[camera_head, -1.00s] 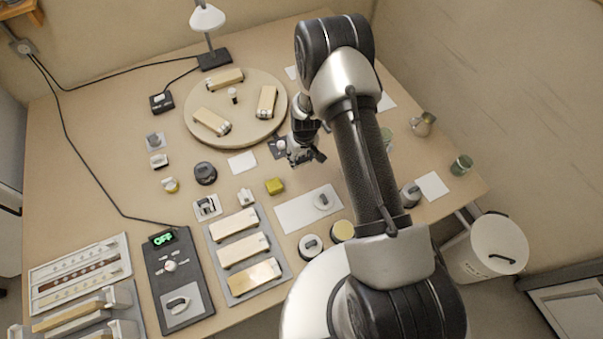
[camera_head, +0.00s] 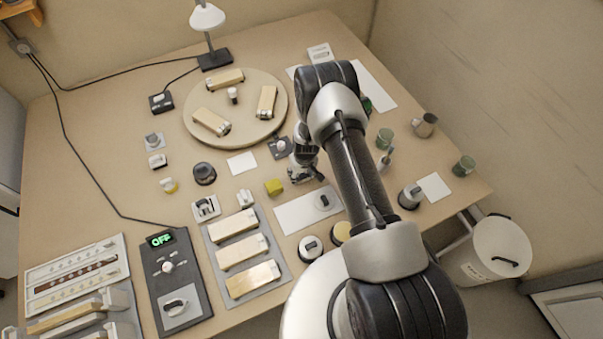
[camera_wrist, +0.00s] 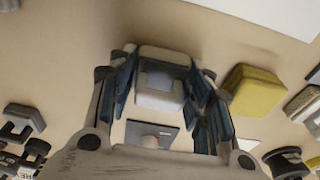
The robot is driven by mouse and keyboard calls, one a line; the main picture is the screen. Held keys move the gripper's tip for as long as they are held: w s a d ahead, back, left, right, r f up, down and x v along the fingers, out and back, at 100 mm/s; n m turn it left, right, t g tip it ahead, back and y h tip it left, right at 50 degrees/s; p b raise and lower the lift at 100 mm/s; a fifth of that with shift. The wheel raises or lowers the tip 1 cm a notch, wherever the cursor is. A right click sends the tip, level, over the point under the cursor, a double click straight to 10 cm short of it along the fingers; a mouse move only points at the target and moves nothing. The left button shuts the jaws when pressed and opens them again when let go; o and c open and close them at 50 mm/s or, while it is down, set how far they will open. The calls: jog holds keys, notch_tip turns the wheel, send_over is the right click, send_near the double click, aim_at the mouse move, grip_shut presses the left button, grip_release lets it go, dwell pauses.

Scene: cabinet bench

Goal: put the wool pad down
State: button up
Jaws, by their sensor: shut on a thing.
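My gripper (camera_head: 307,176) is over the middle of the bench in the head view, to the right of the yellow sponge block. In the wrist view my gripper (camera_wrist: 163,92) is shut on the wool pad (camera_wrist: 159,96), a pale block with a grey-white grip and a beige far part, between the two blue-lined fingers. In the head view the pad is too small and covered by the gripper to make out. I cannot tell whether its underside touches the bench.
The yellow block (camera_head: 274,187) lies close to the gripper and also shows in the wrist view (camera_wrist: 252,91). A white mat (camera_head: 291,217) with a round-knobbed piece lies nearer the front. A dark plate with a knob (camera_head: 280,147) is behind. Green cups (camera_head: 384,138) stand right.

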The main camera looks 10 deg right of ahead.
jog(key=shift+f+b, duration=0.25)
jog(key=shift+b, duration=0.05)
jog(key=shift+s+f+b, duration=0.15)
jog(key=shift+f+b, duration=0.1)
jog(key=shift+b, duration=0.1)
jog(key=shift+s+f, duration=0.1)
jog(key=shift+s, duration=0.05)
jog(key=o, duration=1.1)
jog(key=shift+f, duration=0.2)
jog(key=shift+r, duration=0.1)
